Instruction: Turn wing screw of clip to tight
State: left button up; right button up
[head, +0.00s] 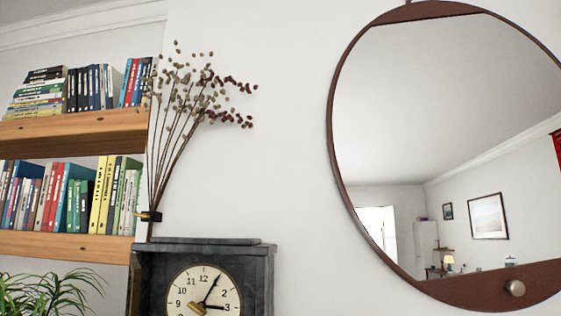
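A small dark clip (149,217) with a yellowish part sits at the lower stems of a bunch of dried branches, just above and left of the clock, in the head view. The yellowish part may be its wing screw, but it is too small to tell its shape or how tight it is. The dried branches (188,106) stand upright and fan out to the right, with brown and dark red tips. Neither of my grippers shows in this view.
A dark grey clock (258,278) stands below the branches. Wooden shelves (70,245) with books are at the left, above a green plant (52,290). A large round mirror (337,150) hangs at the right. Bare wall (280,150) lies between branches and mirror.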

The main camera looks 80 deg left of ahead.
aim_at(146, 216)
jog(key=l+u, duration=0.1)
jog(key=u, duration=3.25)
